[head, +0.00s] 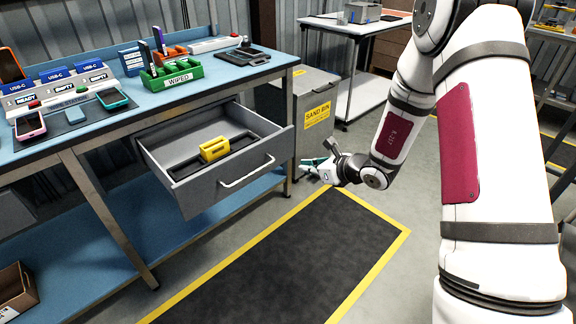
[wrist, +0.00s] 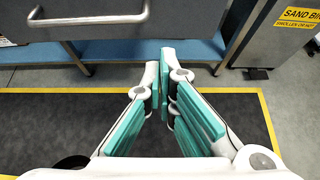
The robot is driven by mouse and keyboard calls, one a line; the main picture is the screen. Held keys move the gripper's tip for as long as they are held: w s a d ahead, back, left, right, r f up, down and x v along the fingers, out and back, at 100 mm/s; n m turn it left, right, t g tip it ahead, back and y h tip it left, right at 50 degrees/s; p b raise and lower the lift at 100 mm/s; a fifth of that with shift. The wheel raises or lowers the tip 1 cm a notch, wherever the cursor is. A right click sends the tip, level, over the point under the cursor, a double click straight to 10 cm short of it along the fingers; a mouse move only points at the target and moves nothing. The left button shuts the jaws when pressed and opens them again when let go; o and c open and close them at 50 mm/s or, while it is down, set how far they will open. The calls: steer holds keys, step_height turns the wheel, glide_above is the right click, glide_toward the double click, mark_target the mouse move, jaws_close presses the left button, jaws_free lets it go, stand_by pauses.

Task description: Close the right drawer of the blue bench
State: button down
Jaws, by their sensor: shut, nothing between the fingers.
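The blue bench (head: 215,92) stands at the left in the head view. Its right drawer (head: 205,203) is grey and stands pulled out, with its inside showing. A yellow-handled black tool (head: 215,150) lies in it. The drawer's pale bar handle (head: 247,178) is on its front face. My gripper (head: 308,166) is to the right of the drawer front, apart from it, with its fingers shut and empty. In the wrist view the fingers (wrist: 165,58) point toward the bench's lower shelf, and the drawer handle (wrist: 88,21) is at the upper left, not touched.
A grey sand bin (head: 314,88) with a yellow label stands right of the drawer, beside the bench leg. A dark floor mat (head: 290,262) with yellow edging lies in front, clear. Phones, a green rack (head: 172,77) and a tablet (head: 247,56) are on the bench top.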

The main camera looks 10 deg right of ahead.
steer(key=b, duration=0.1)
glide_toward(278, 161)
steer(key=s+a+f, duration=0.1)
steer(key=a, duration=0.2)
steer(key=shift+w+a+f+b, duration=0.1)
steer(key=shift+w+a+b, duration=0.05)
steer(key=shift+w+a, duration=0.6)
steer(key=shift+w+a+f+b, duration=0.15)
steer(key=shift+w+a, duration=0.3)
steer(key=shift+w, duration=0.55)
steer(key=shift+r, duration=0.1)
